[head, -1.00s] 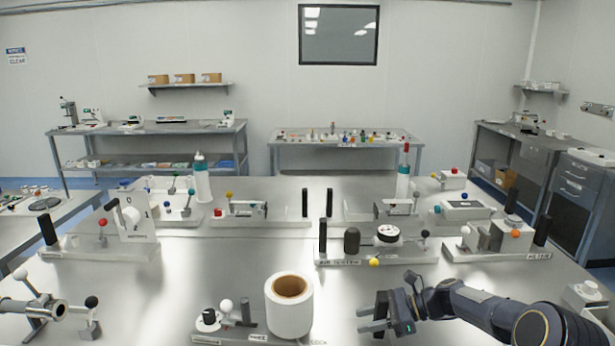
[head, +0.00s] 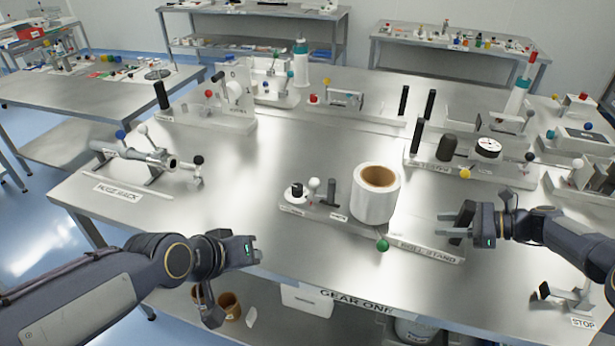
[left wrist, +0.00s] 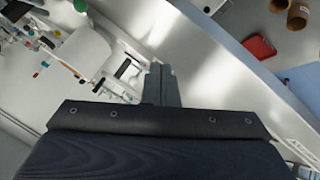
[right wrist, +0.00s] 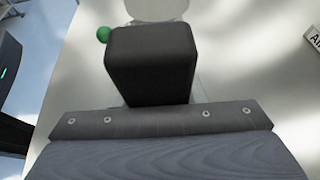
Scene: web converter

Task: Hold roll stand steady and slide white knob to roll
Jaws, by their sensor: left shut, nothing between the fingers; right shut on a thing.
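The roll stand (head: 415,246) is a low labelled base on the table's front side. It carries a large white roll (head: 376,200) with a brown core. The white knob (head: 314,184) stands on a short lever left of the roll, apart from it. A green knob (head: 383,245) is at the base's front edge. My right gripper (head: 447,225) is shut on the stand's black post (right wrist: 150,62), which fills the middle of the right wrist view and is mostly hidden in the head view. My left gripper (head: 257,250) is shut and empty over the table's front edge, left of the stand.
A black-topped white cylinder (head: 297,191) and a small black post (head: 331,190) flank the white knob. A gauge station (head: 487,148) stands behind right. Bare tabletop lies between left gripper and stand.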

